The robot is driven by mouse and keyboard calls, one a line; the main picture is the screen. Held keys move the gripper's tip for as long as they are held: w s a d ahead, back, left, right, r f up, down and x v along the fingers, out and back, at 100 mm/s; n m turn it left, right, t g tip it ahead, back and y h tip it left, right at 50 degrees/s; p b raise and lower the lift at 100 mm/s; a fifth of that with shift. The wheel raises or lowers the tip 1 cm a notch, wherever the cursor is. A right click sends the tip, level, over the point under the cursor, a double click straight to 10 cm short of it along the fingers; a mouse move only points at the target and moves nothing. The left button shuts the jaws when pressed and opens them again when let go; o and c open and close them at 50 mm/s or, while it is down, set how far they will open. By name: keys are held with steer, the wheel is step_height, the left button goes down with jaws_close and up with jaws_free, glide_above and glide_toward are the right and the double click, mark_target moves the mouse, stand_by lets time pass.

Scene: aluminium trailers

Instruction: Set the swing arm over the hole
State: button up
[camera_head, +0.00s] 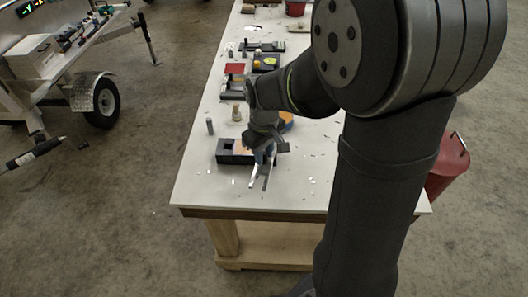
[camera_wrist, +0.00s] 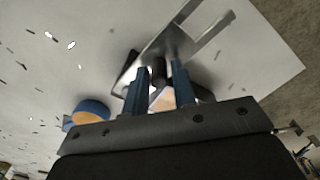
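A metal swing arm (camera_wrist: 172,42) with two long flat prongs shows ahead of my gripper in the wrist view. In the head view its prongs (camera_head: 254,174) point toward the table's front edge. My gripper (camera_wrist: 158,82) points down with its two blue fingers either side of a dark upright post (camera_wrist: 159,70). The fingers look close to the post, but I cannot tell whether they touch it. A black block (camera_head: 226,146) with a dark square opening sits just left of my gripper in the head view. My gripper hides part of the block and the arm's pivot end.
A blue and orange round thing (camera_wrist: 88,112) lies beside my gripper. A small grey cylinder (camera_head: 209,126) and a beige knobbed piece (camera_head: 236,112) stand behind the block. Dark fixtures (camera_head: 265,62) line the far table (camera_head: 200,185). Its front part is mostly clear, with small scraps.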

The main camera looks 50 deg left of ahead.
jaws_close()
steer(key=shift+a, duration=0.1)
steer(key=m, duration=0.1)
steer(key=a+m, duration=0.1)
steer(key=m, duration=0.1)
steer(key=shift+s+a, duration=0.25)
steer(key=shift+s, duration=0.15)
steer(key=m, duration=0.1)
steer(key=a+m, duration=0.1)
steer(key=m, duration=0.1)
steer(key=a+m, duration=0.1)
steer(key=shift+s+a+m, duration=0.1)
steer(key=shift+a+m, duration=0.15)
steer(key=shift+m, duration=0.15)
steer(key=a+m, duration=0.1)
steer(key=m, duration=0.1)
steer(key=a+m, duration=0.1)
steer(key=m, duration=0.1)
steer(key=shift+w+a+m, duration=0.15)
steer(key=shift+w+m, duration=0.15)
steer(key=shift+w, duration=0.05)
steer(key=shift+w+a+m, duration=0.3)
steer(key=shift+a+m, duration=0.1)
steer(key=shift+m, duration=0.5)
steer(key=shift+w+a+m, duration=0.3)
steer(key=shift+a+m, duration=0.05)
steer(key=shift+m, duration=0.55)
